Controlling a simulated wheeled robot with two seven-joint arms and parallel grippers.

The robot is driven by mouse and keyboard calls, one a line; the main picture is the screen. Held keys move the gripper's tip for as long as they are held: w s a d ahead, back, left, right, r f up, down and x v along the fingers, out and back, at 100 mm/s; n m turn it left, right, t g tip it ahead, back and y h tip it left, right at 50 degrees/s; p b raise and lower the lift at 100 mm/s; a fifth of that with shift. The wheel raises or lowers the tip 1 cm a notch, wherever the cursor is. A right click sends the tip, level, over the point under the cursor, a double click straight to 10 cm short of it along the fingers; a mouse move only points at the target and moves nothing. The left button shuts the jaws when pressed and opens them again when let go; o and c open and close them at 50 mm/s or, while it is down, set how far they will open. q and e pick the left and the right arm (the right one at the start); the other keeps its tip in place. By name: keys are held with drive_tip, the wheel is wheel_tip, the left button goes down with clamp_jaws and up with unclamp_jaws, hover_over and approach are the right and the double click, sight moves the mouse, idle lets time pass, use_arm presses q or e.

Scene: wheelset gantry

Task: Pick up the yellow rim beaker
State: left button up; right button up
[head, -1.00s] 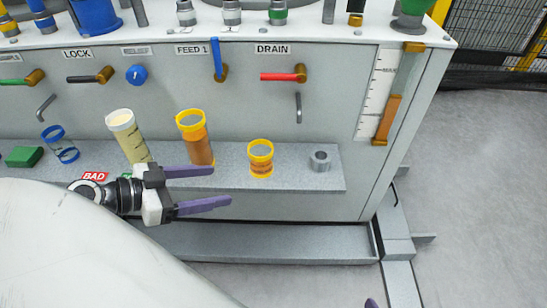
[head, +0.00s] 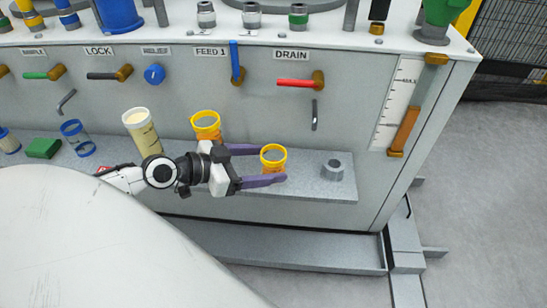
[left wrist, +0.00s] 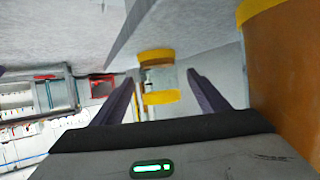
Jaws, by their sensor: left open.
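The small yellow rim beaker (head: 273,158) stands on the grey shelf, and my gripper hides its lower part in the head view. In the left wrist view the beaker (left wrist: 158,80) shows yellow bands at both ends, between and beyond the fingertips. My left gripper (head: 271,165) is open, with its purple fingers pointing right at the beaker. The fingertips lie on either side of it in the head view; I cannot tell whether they touch it. In the left wrist view the open fingers (left wrist: 160,77) have nothing clamped. My right gripper is out of view.
A taller orange container with a yellow rim (head: 206,125) stands close behind my left gripper and looms right in the wrist view (left wrist: 288,80). A cream cylinder (head: 143,132), blue-rimmed beaker (head: 78,138) and green block (head: 43,148) are left. A grey nut (head: 333,169) is right.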

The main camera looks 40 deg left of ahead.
sight(287, 169)
use_arm(q)
drive_tip(key=shift+w+d, duration=0.45)
drive_tip(key=shift+w, duration=0.4)
drive_tip(key=x, duration=0.4)
drive_tip(key=shift+w+d+f, duration=0.15)
drive_tip(key=shift+w+f, duration=0.1)
drive_tip(key=shift+w, duration=0.05)
drive_tip(key=c, duration=1.2)
